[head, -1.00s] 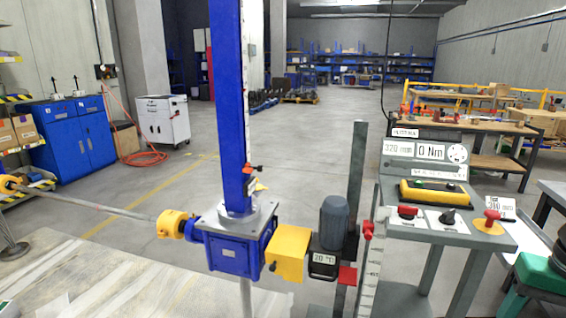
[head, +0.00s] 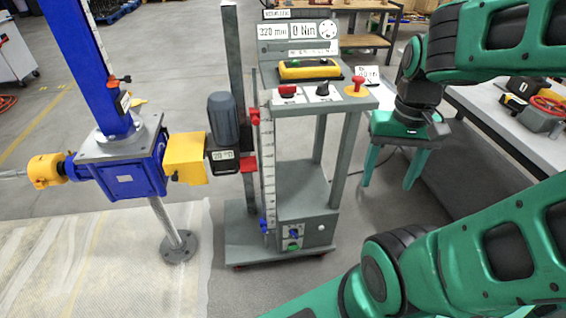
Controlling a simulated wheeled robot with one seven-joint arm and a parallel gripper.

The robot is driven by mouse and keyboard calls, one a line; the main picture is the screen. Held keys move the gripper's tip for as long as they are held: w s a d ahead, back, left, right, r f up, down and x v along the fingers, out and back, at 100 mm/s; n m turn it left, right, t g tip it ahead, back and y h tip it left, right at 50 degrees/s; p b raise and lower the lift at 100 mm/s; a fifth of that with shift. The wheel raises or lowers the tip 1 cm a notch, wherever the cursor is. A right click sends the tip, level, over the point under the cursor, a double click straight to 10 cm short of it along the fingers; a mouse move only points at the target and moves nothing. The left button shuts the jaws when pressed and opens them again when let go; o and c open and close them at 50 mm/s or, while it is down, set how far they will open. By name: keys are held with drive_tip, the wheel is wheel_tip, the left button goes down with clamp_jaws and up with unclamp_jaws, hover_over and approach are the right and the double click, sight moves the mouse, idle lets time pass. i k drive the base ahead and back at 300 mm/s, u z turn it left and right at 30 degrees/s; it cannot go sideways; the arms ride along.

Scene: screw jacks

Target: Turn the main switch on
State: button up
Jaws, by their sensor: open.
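The grey control stand's sloped panel (head: 270,48) faces me in the head view. On its ledge are a red-handled switch (head: 287,91), a black knob (head: 322,90) and a red button on a yellow base (head: 356,83). Low on the stand is a box (head: 319,228) with a small blue knob (head: 295,232) and a green round part (head: 293,247). I cannot read which one is labelled as the main switch, nor its position. My green arm comes in from the right, beside the stand. I cannot make out my gripper's fingers, and nothing of mine visibly touches the switches.
A blue screw jack (head: 123,172) with a yellow coupling (head: 184,157) and grey motor (head: 223,118) stands left of the stand. Floor shows in front of the stand.

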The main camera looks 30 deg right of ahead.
sight(288, 92)
drive_tip(key=k, duration=1.3)
drive_tip(key=u, duration=0.35)
drive_tip(key=i, duration=1.7)
drive_tip(key=z, duration=0.35)
